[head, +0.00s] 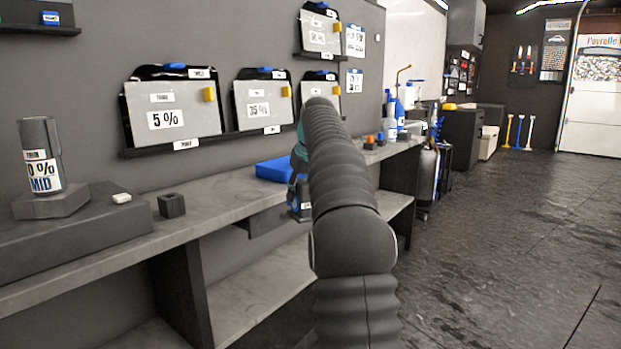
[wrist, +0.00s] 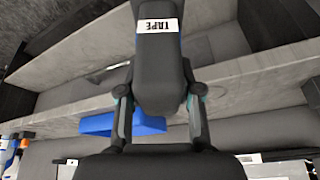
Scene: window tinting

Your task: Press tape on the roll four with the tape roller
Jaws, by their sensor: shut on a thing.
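My gripper (wrist: 160,105) is shut on the tape roller (wrist: 162,75), a dark tool with a white "TAPE" label, one finger on each side. In the head view, my arm largely hides my gripper (head: 298,160) and the tool, beside the bench's front edge. A dark roll (head: 40,150) with a white label ending in "0% MID" stands upright on a grey stand at the far left, well apart from my gripper. I cannot tell whether it is roll four. The roller's working end is not clear in either view.
A grey bench (head: 225,200) runs along the wall. It bears a small dark block (head: 171,205), a white piece (head: 122,198) and a blue box (head: 273,169). Film boards (head: 170,108) hang above. Bottles (head: 390,118) stand farther along. The floor (head: 500,240) on the right is clear.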

